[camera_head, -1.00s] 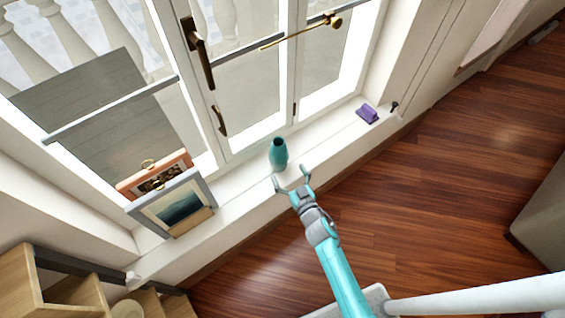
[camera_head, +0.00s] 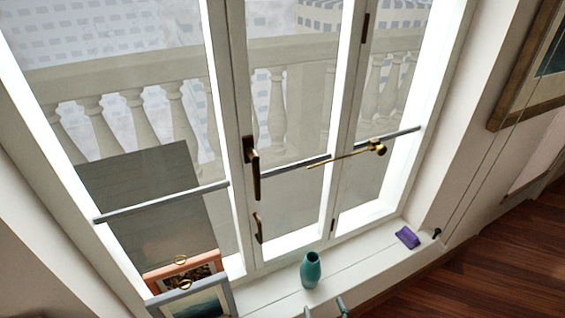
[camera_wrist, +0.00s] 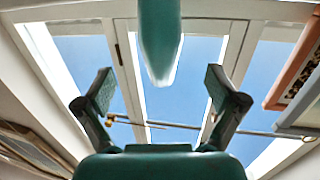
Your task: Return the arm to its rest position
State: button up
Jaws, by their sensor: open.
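My gripper (camera_wrist: 160,100) is open in the wrist view, its two fingers spread apart with nothing between their tips that I can see held. In the head view only the fingertips (camera_head: 325,307) show at the bottom edge, just in front of the window sill. A teal vase (camera_head: 310,270) stands upright on the sill, close beyond the fingertips. In the wrist view the vase (camera_wrist: 159,35) hangs into the picture from the top, between and beyond the fingers. The rest of my arm is out of the head view.
Two framed pictures (camera_head: 205,303) lean at the left on the sill (camera_head: 270,292). A purple object (camera_head: 407,237) lies at the sill's right end. The tall window with a dark handle (camera_head: 252,165) and brass rod (camera_head: 345,154) stands behind. Wooden floor (camera_head: 500,265) is bare at right.

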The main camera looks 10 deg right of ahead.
jog(key=s+a+r+g, duration=0.1)
jog(key=s+r, duration=0.2)
jog(key=s, duration=0.8)
jog(key=s+r, duration=0.3)
jog(key=s, duration=0.8)
jog(key=s+r+g+h, duration=0.1)
jog(key=s+r, duration=1.3)
jog(key=shift+d+m+g, duration=0.15)
jog(key=shift+m+g, duration=0.15)
jog(key=shift+m, duration=0.1)
